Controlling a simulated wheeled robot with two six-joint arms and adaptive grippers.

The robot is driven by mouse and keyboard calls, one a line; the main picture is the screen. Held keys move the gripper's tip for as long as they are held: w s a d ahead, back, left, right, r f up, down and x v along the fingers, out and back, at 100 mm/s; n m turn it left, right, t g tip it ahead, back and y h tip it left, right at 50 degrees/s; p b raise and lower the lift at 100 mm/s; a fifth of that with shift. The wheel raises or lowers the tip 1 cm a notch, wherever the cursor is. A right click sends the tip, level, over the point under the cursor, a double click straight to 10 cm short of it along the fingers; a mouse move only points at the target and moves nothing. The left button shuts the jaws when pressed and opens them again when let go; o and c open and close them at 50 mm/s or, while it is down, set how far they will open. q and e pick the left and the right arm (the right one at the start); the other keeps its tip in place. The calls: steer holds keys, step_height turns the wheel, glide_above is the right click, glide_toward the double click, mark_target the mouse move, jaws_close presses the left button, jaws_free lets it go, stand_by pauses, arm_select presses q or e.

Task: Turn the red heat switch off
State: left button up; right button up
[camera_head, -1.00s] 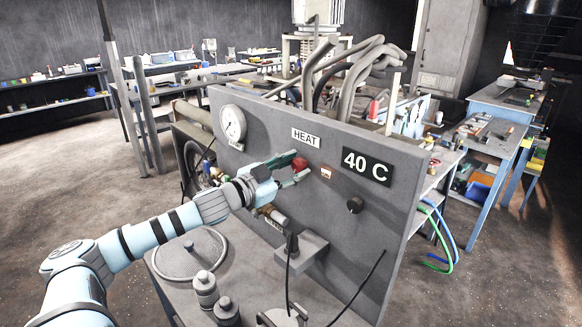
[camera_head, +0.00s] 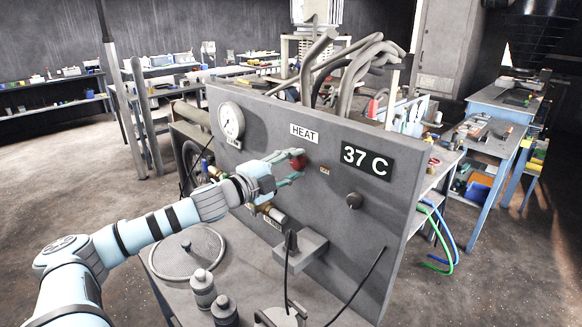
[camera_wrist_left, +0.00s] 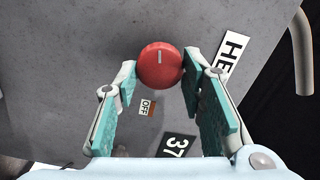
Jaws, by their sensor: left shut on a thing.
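The red heat switch (camera_head: 299,162) is a round red knob on the grey panel, below the HEAT label (camera_head: 304,133). It also shows in the left wrist view (camera_wrist_left: 160,66), with a pale pointer line running up and down in that picture. My left gripper (camera_head: 296,166) is at the panel, its teal-padded fingers shut on the knob from both sides. A small label (camera_wrist_left: 147,108) beside the knob reads OFF. The display (camera_head: 367,161) reads 37 C. My right gripper is in neither view.
Below, a grey box (camera_head: 302,246) juts out with cables. Thick hoses (camera_head: 350,75) rise behind the panel.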

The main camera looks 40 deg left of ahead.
arm_select(q)
steer(key=shift+w+r+m, duration=0.1)
steer(key=shift+r+m, duration=0.05)
steer(key=shift+m, duration=1.15)
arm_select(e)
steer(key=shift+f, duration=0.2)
arm_select(q)
steer(key=shift+a, duration=0.1)
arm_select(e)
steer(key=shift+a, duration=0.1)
arm_select(q)
steer(key=o, duration=1)
steer(key=shift+w, duration=0.1)
steer(key=shift+o, duration=0.7)
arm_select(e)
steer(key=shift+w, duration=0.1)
